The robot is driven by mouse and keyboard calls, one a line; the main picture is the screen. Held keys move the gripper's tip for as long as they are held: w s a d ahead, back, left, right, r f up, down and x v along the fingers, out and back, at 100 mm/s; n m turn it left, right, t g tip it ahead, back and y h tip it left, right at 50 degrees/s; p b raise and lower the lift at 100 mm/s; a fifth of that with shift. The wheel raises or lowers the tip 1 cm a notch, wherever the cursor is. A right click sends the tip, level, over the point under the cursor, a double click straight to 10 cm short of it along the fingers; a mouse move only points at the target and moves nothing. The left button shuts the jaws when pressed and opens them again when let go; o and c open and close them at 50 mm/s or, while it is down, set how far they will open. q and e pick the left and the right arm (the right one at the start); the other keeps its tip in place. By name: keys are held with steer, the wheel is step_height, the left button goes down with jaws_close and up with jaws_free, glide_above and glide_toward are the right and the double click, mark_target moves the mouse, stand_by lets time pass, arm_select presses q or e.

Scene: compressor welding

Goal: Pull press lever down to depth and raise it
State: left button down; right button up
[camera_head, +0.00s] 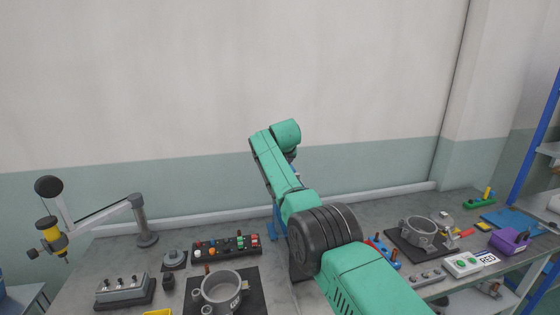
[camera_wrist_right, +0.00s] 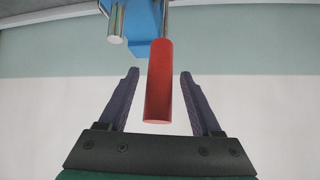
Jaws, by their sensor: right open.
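The red lever handle (camera_wrist_right: 159,85) fills the middle of the right wrist view, on a thin metal rod that runs up beside a blue press body (camera_wrist_right: 143,20). My right gripper (camera_wrist_right: 160,73) is open, with one dark finger on each side of the red handle and a visible gap on both sides. In the head view my green right arm covers most of the press; a blue piece, likely part of it, shows (camera_head: 278,226) behind the arm. The gripper's fingers and the lever are hidden there. My left gripper is not in view.
On the bench are a grey ring housing (camera_head: 221,289) on a dark mat, a block with coloured knobs (camera_head: 226,247), a jointed stand with a yellow tool (camera_head: 50,230), and a second housing (camera_head: 418,232) at right. A purple bin (camera_head: 510,241) stands far right.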

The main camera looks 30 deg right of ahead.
steer(key=b+v, duration=1)
steer(key=v, duration=0.4)
steer(key=shift+s+r+b, duration=0.2)
steer(key=shift+b, duration=0.15)
steer(key=shift+a+f, duration=0.1)
steer(key=shift+a, duration=0.05)
